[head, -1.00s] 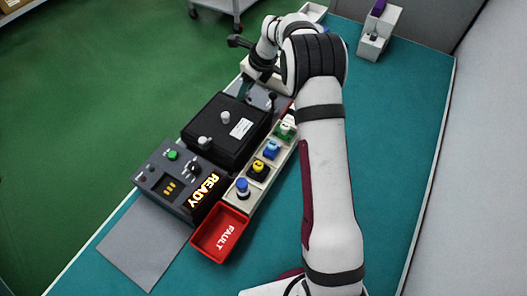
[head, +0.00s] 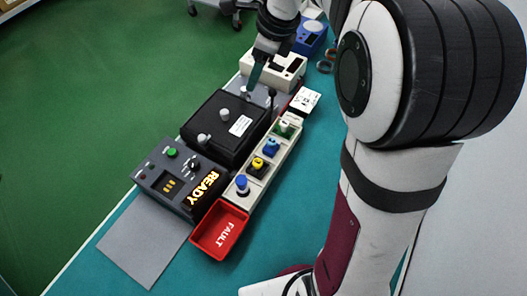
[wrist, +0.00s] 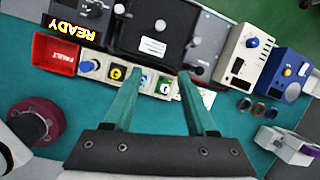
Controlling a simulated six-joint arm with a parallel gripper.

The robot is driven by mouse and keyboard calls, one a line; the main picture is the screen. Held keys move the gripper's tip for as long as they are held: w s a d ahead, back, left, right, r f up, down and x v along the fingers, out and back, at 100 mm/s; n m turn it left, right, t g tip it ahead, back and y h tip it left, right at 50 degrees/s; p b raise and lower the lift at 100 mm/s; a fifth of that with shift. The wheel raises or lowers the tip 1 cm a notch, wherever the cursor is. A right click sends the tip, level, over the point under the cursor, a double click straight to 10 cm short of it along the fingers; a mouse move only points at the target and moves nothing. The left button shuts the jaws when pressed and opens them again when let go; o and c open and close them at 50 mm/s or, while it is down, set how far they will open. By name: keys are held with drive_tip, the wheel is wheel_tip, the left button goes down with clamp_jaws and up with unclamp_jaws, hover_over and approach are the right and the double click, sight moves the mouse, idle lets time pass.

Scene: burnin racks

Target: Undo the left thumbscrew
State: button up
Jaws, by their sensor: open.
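A black box (head: 222,150) carries two pale thumbscrews on its lid, one nearer the READY panel (head: 204,140) and one farther back (head: 225,114). Both also show in the wrist view, the left one (wrist: 119,9) near the top edge and the other (wrist: 160,26) to its right. Both look seated upright in the lid. My gripper (wrist: 158,82) is open and empty, its teal fingers spread across the row of coloured buttons below the box in the wrist view. In the head view my gripper (head: 254,76) hangs beyond the far end of the box, apart from both thumbscrews.
A control unit with a lit READY sign (head: 204,188), a red FAULT tray (head: 220,229) and a strip of coloured buttons (head: 257,165) border the box. A black upright lever (head: 271,100) stands near its far corner. White (head: 272,70) and blue (head: 311,37) units stand beyond.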

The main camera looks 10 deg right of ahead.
drive_tip(key=s+a+n+g, duration=0.1)
drive_tip(key=s+n, duration=0.5)
drive_tip(key=s, duration=0.3)
drive_tip(key=s+a+f+n+g, duration=0.1)
drive_tip(key=s+n, duration=0.4)
drive_tip(key=s, duration=0.5)
drive_tip(key=shift+s+a+n, duration=0.15)
drive_tip(key=shift+a+n, duration=0.25)
drive_tip(key=shift+a, duration=0.35)
drive_tip(key=m+t, duration=0.2)
drive_tip(key=m, duration=1.3)
hover_over(244, 89)
drive_tip(key=s+d, duration=0.5)
drive_tip(key=f, duration=0.1)
drive_tip(key=shift+m+y, duration=0.3)
drive_tip(key=x, duration=1.5)
drive_tip(key=shift+w+a, duration=0.25)
drive_tip(key=shift+w+f, duration=0.1)
drive_tip(key=shift+f, duration=0.2)
